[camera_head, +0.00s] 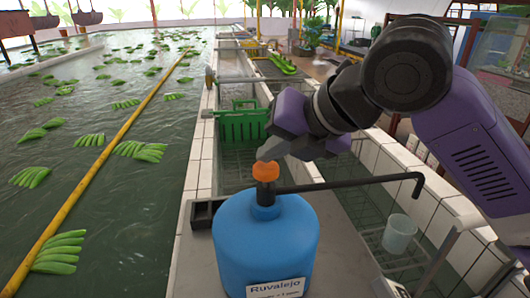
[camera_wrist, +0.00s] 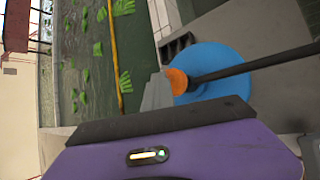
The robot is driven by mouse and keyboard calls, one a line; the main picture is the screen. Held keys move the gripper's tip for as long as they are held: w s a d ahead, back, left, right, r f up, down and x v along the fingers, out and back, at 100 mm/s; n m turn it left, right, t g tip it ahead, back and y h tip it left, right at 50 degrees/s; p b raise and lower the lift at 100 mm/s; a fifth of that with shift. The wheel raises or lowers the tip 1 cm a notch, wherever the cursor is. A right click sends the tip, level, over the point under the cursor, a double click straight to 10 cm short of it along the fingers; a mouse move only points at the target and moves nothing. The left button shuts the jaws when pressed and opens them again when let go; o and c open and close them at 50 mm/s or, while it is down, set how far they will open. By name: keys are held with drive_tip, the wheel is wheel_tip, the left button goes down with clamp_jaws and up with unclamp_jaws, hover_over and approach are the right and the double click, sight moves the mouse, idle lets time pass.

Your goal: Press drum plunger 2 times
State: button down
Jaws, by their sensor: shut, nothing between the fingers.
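The blue drum (camera_head: 264,243) stands on the grey ledge at the bottom middle of the head view, with a white "Ruvalejo" label on its front. Its orange plunger (camera_head: 266,171) sits on top, and a long black spout runs off to the right. My gripper (camera_head: 268,153) is shut and empty, with its fingertips right above the plunger's top. I cannot tell whether they touch it. In the wrist view the grey fingers (camera_wrist: 157,92) lie beside the orange plunger (camera_wrist: 177,82), with the blue drum (camera_wrist: 222,66) behind.
A water basin with green banana bunches (camera_head: 60,250) and a yellow pole (camera_head: 110,145) lies to the left. A green crate (camera_head: 242,124) stands behind the drum. A pale cup (camera_head: 398,234) sits at the right, below the spout's end. A black tray (camera_head: 205,213) is beside the drum.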

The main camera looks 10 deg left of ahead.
sight(270, 168)
drive_tip(key=shift+f, duration=0.2)
drive_tip(key=shift+r+p, duration=1.05)
drive_tip(key=shift+r, duration=0.45)
wheel_tip(270, 168, up, 6)
drive_tip(key=p, duration=0.4)
drive_tip(key=shift+p, duration=0.3)
